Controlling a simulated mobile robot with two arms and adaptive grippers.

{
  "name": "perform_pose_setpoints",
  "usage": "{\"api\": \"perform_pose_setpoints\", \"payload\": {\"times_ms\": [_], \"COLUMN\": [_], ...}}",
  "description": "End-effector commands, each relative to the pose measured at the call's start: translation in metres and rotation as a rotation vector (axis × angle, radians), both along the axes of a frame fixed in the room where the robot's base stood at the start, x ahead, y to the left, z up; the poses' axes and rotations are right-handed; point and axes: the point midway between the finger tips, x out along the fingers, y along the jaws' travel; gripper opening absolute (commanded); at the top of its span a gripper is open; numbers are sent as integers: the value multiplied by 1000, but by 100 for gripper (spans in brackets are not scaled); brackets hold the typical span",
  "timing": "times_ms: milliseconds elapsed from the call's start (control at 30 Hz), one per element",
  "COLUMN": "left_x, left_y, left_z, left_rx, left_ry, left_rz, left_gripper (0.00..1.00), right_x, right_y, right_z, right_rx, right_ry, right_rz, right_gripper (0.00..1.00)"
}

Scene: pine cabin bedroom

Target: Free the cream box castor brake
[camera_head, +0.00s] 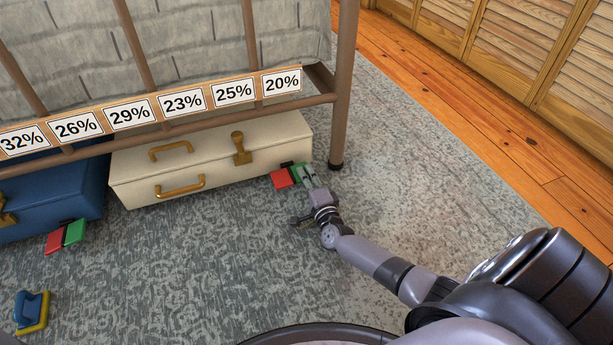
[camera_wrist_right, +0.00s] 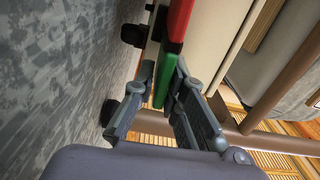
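The cream box (camera_head: 230,165) lies under the bed frame, with brass handles and a brass latch. At its front right corner is the castor brake, a two-part pedal with a red plate (camera_head: 282,179) and a green plate (camera_head: 299,170). My right gripper (camera_head: 309,178) is at the green plate. In the right wrist view the green plate (camera_wrist_right: 163,82) sits between the two fingertips (camera_wrist_right: 164,72), and the red plate (camera_wrist_right: 180,20) is beyond it. The fingers are apart; I cannot tell whether they grip the plate. My left gripper is not in view.
A bed leg (camera_head: 341,90) stands just right of the brake. A blue box (camera_head: 55,195) with its own red-green pedal (camera_head: 66,236) is at left. A blue-yellow object (camera_head: 32,311) lies on the rug. The rug in front is mostly clear.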

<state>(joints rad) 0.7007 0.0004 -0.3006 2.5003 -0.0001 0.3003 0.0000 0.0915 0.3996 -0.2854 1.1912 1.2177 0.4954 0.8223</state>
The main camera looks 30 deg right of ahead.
Motion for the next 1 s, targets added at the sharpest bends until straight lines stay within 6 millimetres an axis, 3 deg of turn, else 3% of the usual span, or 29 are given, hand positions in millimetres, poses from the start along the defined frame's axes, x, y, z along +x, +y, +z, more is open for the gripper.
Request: {"api": "perform_pose_setpoints", "payload": {"times_ms": [133,533,1000], "left_x": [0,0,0], "left_y": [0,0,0], "left_z": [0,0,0], "left_rx": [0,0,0], "left_ry": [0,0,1], "left_rz": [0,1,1], "left_gripper": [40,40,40], "right_x": [0,0,0], "right_y": [0,0,2], "right_z": [0,-1,-12], "right_rx": [0,14,271], "right_ry": [0,-2,-64], "right_rz": [0,0,0], "right_gripper": [0,0,0]}}
